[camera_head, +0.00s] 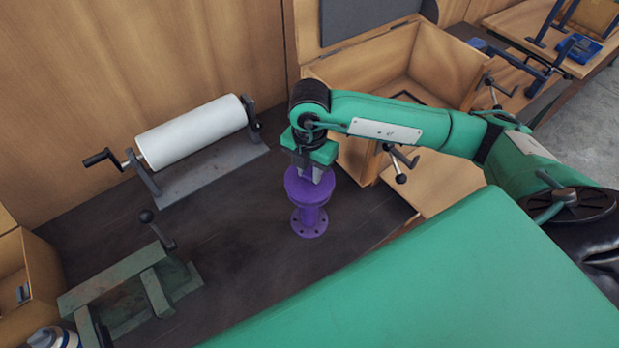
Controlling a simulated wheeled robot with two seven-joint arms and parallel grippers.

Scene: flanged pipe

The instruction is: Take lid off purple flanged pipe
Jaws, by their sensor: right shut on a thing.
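The purple flanged pipe (309,214) stands upright on the dark worktop, its round base flange with bolt holes flat on the surface. The purple lid (307,186) is a wide disc at the top of the pipe. My right gripper (314,175) comes down from above and is shut on the upper part of the lid. Its fingers and the arm hide the top of the lid. I cannot tell whether there is a gap between lid and pipe. My left gripper is not in view.
A white roller on a stand (193,132) is behind to the left, with a crank. A green metal vise-like tool (130,291) stands front left. A wooden box (440,64) is at the back right. Dark worktop around the pipe's left is clear.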

